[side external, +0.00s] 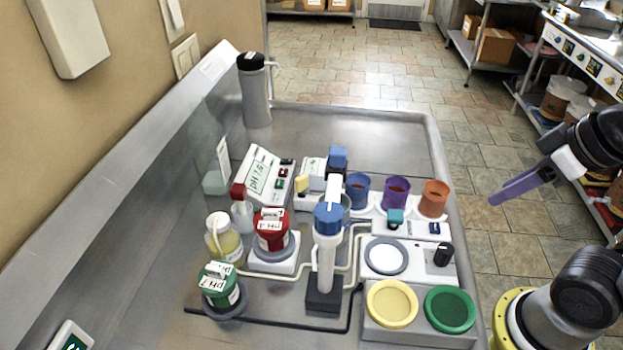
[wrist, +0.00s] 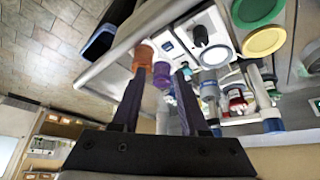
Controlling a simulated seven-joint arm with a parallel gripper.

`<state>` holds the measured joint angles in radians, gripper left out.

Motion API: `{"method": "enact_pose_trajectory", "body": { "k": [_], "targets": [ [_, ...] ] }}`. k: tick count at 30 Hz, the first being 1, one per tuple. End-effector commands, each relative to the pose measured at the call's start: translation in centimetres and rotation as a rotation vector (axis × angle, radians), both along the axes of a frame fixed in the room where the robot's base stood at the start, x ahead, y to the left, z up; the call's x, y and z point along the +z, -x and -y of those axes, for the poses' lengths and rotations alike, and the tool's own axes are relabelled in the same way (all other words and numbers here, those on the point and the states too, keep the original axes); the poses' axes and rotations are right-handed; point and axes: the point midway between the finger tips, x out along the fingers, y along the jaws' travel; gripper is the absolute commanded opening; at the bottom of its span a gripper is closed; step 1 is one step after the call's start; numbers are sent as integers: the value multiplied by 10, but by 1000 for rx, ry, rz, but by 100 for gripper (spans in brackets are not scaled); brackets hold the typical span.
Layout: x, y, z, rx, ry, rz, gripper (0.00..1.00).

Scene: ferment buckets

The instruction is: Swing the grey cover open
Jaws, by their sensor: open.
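No part is plainly a hinged grey cover. A grey-rimmed round disc with a white centre (side external: 385,257) lies flat on the white unit at the right of the steel bench, left of a black knob (side external: 443,254). The disc also shows in the wrist view (wrist: 215,56). I cannot tell whether it is the cover. My gripper (side external: 497,198) is off the bench's right edge, apart from everything. In the wrist view my gripper (wrist: 163,68) has its two dark purple fingers spread, with nothing held between them.
Blue (side external: 357,190), purple (side external: 396,194) and orange (side external: 435,198) cups stand behind the disc. Yellow (side external: 392,304) and green (side external: 450,309) round lids lie in front. A tall blue-topped white column (side external: 328,250) stands left. The bench's back right is clear.

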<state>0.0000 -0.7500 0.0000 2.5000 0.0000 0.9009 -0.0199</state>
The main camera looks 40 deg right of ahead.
Motion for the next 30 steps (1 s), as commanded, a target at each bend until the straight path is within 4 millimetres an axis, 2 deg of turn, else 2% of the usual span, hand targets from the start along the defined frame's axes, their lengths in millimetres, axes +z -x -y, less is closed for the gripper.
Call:
{"method": "enact_pose_trajectory", "body": {
  "k": [3,5,8,14,18,22,26,30],
  "targets": [
    [-2,5,0,74,38,-25,44],
    [7,4,0,137,71,-25,44],
    [36,-5,0,266,138,-18,44],
    [88,-44,-7,534,249,-58,44],
    [120,-85,-18,745,316,-99,44],
    [138,-129,-33,937,366,-140,44],
    [144,-174,-53,1108,398,-180,44],
    [137,-222,-80,1271,419,-220,44]
  ]
}}
